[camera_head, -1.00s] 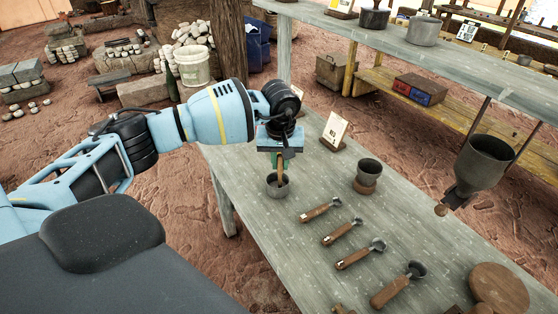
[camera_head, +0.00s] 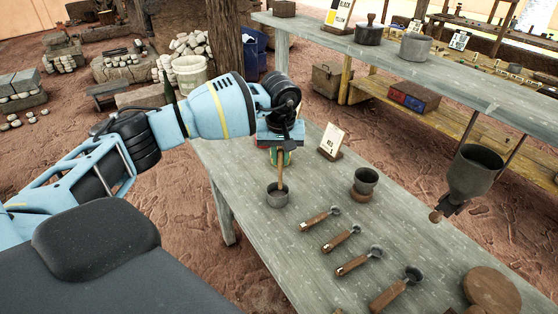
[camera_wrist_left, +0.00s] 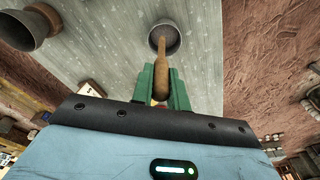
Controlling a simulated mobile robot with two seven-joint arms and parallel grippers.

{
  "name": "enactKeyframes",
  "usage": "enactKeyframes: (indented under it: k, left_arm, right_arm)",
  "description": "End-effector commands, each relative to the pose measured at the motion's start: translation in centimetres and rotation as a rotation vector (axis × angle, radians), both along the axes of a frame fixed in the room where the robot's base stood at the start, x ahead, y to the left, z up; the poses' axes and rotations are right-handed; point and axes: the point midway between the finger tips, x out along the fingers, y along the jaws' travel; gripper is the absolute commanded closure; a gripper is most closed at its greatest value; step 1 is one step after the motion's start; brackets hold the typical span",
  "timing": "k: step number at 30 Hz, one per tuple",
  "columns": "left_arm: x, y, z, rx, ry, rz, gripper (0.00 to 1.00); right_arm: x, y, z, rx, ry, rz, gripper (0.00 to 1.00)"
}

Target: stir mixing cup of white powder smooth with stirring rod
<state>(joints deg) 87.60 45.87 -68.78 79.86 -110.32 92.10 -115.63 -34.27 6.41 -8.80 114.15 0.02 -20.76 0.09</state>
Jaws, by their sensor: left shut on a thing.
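The mixing cup (camera_head: 278,198) is a small dark grey round cup standing near the left edge of the table; it also shows in the left wrist view (camera_wrist_left: 176,45). My left gripper (camera_head: 280,155), with green fingers, is above the cup and shut on the wooden stirring rod (camera_head: 281,173). The rod points down from the fingers (camera_wrist_left: 161,90), and its lower end reaches the cup's mouth. I cannot tell how deep the end is. The powder cannot be made out. My right gripper is not in view.
A grey table (camera_head: 235,165) carries a grey cup on a wooden base (camera_head: 366,180), several wooden-handled scoops (camera_head: 320,220) and a small sign (camera_head: 332,141). A shelf (camera_head: 400,66) runs behind.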

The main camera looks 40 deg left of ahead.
Motion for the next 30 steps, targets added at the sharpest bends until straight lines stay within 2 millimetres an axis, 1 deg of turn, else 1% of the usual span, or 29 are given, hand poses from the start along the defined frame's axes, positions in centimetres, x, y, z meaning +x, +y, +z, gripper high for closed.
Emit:
enactKeyframes:
  k: [1, 12, 23, 30]
  left_arm:
    - [0.0, 0.0, 0.7, 0.000, -0.004, 0.000, 1.00]
    - [0.0, 0.0, 3.1, 0.000, -0.004, 0.001, 1.00]
    - [0.0, 0.0, 3.1, 0.000, 0.000, 0.000, 1.00]
    - [0.0, 0.0, 3.1, 0.000, 0.000, 0.000, 1.00]
  right_arm:
    - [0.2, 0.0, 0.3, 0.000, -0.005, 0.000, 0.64]
    - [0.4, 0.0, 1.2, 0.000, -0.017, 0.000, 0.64]
    - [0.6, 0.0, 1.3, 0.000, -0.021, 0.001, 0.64]
    - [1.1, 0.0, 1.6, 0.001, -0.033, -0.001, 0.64]
